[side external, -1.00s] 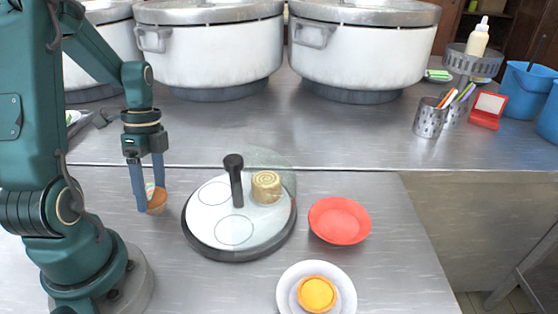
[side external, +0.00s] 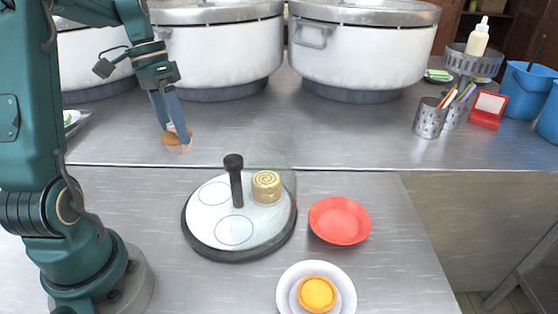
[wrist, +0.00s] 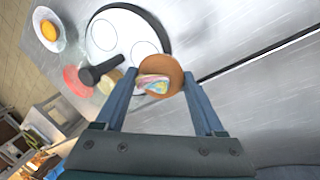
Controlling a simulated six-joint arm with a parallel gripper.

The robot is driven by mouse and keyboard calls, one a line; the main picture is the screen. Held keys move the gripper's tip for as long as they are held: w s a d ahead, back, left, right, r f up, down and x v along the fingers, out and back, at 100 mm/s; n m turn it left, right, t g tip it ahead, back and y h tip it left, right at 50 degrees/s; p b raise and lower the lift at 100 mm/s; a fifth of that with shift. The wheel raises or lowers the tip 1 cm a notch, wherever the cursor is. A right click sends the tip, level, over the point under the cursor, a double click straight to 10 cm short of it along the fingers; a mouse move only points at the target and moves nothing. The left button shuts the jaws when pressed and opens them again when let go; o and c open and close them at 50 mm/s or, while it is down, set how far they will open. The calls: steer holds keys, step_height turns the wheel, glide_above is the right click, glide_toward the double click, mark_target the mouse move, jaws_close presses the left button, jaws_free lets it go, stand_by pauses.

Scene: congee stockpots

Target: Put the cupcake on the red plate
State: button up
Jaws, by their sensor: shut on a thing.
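My gripper (side external: 175,130) is shut on the cupcake (side external: 177,143), a brown-topped cake in a pale wrapper, and holds it in the air left of the round tray. In the wrist view the cupcake (wrist: 160,76) sits between the two blue fingertips, with its brown side and a pale, coloured patch showing. The red plate (side external: 340,221) lies empty on the near table, right of the round tray. It also shows in the wrist view (wrist: 76,80), partly hidden behind the black handle.
A round tray (side external: 206,233) with an upright black handle (side external: 235,182), clear cover and rolled cake (side external: 266,186) stands between gripper and plate. A white plate (side external: 288,294) with a yellow tart (side external: 317,294) is in front. Large pots (side external: 360,50) stand behind.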

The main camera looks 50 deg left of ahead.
steer(key=w+d+n, duration=0.1)
steer(key=w, duration=0.1)
steer(key=w+d+n, duration=0.1)
steer(key=w, duration=0.2)
steer(key=w+d+r+n+t, duration=0.1)
steer(key=w+n, duration=0.1)
steer(key=shift+w+d, duration=0.15)
steer(key=w+d+n, duration=0.1)
steer(key=w+d, duration=0.2)
steer(key=w+d+n, duration=0.1)
steer(key=w+d, duration=0.2)
steer(key=shift+w+d+r+n+t+y, duration=0.1)
steer(key=shift+d+r+n+t+y, duration=0.1)
steer(key=shift+d+n+t+y, duration=0.15)
steer(key=w+d, duration=0.4)
steer(key=d, duration=0.6)
steer(key=m, duration=0.2)
glide_above(343, 225)
steer(key=a, duration=0.1)
step_height(343, 225, down, 3)
steer(key=f, duration=0.9)
steer(key=shift+s+a+f, duration=0.1)
steer(key=shift+s, duration=0.3)
steer(key=shift+f, duration=0.1)
steer(key=o, duration=1.2)
